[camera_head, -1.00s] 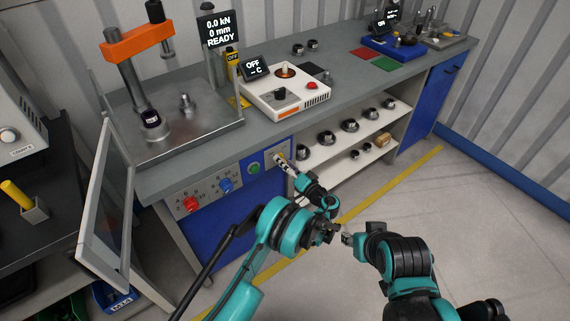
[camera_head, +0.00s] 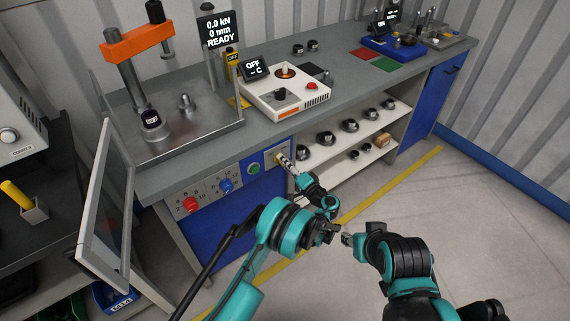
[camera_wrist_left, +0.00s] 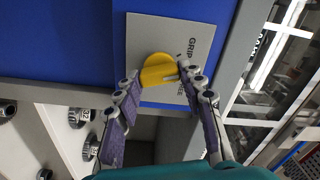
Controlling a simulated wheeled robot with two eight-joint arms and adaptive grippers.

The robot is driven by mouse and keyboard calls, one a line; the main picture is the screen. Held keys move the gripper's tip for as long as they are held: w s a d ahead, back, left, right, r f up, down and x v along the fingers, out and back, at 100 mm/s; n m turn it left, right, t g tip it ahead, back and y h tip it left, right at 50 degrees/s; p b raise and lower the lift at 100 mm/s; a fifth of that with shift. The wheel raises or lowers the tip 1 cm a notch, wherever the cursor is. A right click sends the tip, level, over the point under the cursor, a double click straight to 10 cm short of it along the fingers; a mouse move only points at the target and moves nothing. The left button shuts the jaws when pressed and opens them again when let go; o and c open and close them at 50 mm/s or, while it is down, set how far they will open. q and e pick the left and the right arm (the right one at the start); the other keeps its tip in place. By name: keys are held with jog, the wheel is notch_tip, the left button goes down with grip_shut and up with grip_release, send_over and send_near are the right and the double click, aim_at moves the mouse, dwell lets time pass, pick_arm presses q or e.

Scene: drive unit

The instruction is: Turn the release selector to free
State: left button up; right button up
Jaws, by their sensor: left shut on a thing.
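The release selector is a yellow knob (camera_wrist_left: 155,67) on a light grey plate (camera_wrist_left: 145,32) with dark lettering, partly readable as "GRIP". In the left wrist view, the two fingers of my left gripper (camera_wrist_left: 160,80) stand on either side of the knob and are shut on it. In the head view, my left gripper (camera_head: 284,161) reaches the right end of the front control panel and covers most of the selector. My right gripper (camera_head: 347,239) hangs low in front of the bench, away from the panel. Its fingers are too small to read.
The panel also carries a red knob (camera_head: 190,204), a blue knob (camera_head: 225,185) and a green button (camera_head: 254,168). An open shelf (camera_head: 345,165) with metal parts lies right of the panel. A clear guard door (camera_head: 105,205) stands open at left. The floor at right is free.

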pick_arm(q)
jog(key=m, duration=1.1)
jog(key=shift+f+m, duration=0.15)
jog(key=shift+m, duration=0.15)
dwell(0.4)
jog(key=o, duration=1.2)
jog(key=shift+c, duration=0.2)
jog(key=v, duration=0.7)
jog(key=shift+s, duration=0.2)
jog(key=shift+d, duration=0.15)
